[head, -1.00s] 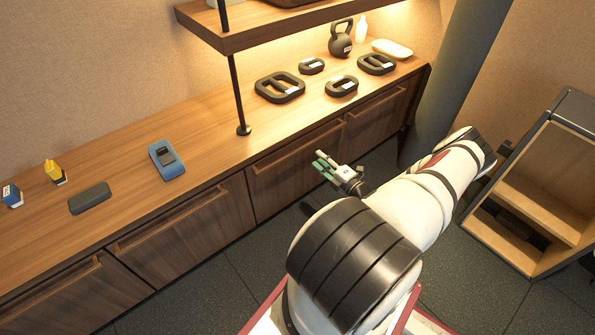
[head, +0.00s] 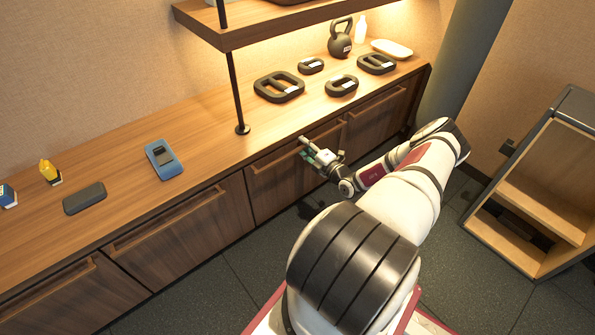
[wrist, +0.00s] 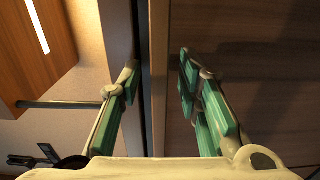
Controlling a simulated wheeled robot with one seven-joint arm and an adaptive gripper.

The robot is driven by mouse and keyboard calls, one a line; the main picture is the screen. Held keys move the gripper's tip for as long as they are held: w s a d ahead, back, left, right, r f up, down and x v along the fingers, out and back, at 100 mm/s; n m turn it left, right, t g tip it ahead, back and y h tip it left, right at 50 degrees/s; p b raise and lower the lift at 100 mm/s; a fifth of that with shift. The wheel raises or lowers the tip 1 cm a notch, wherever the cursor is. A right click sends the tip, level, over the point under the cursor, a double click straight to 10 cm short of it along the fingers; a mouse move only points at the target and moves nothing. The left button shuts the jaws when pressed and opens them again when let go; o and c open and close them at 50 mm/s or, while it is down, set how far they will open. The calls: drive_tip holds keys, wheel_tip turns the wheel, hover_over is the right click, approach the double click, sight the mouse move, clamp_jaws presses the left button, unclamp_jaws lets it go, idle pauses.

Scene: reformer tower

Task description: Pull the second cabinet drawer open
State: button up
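The wooden cabinet has several drawer fronts in a row, each with a long ledge-like handle along its top. My gripper (head: 311,151) is in front of the drawer second from the right (head: 285,182), close to its handle (head: 272,167). In the wrist view my gripper (wrist: 158,80) is open, with green-padded fingers apart on either side of a long edge strip (wrist: 159,70) at the front of the cabinet. The dark wooden drawer front (wrist: 240,60) fills the right side there. I cannot tell whether the fingers touch the handle. The drawer looks closed.
The countertop holds a blue device (head: 164,159), a dark pad (head: 84,198), several black weights (head: 279,87) and a kettlebell (head: 340,38). A shelf (head: 235,40) on a thin post hangs above. An open wooden cabinet (head: 530,190) stands at right. The floor before the drawers is partly clear.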

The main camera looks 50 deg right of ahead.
clamp_jaws()
drive_tip(key=p+v, duration=0.2)
drive_tip(key=v, duration=2.8)
drive_tip(key=o, duration=0.6)
unclamp_jaws()
drive_tip(key=shift+w+a, duration=0.15)
idle(1.2)
drive_tip(key=shift+o, duration=0.2)
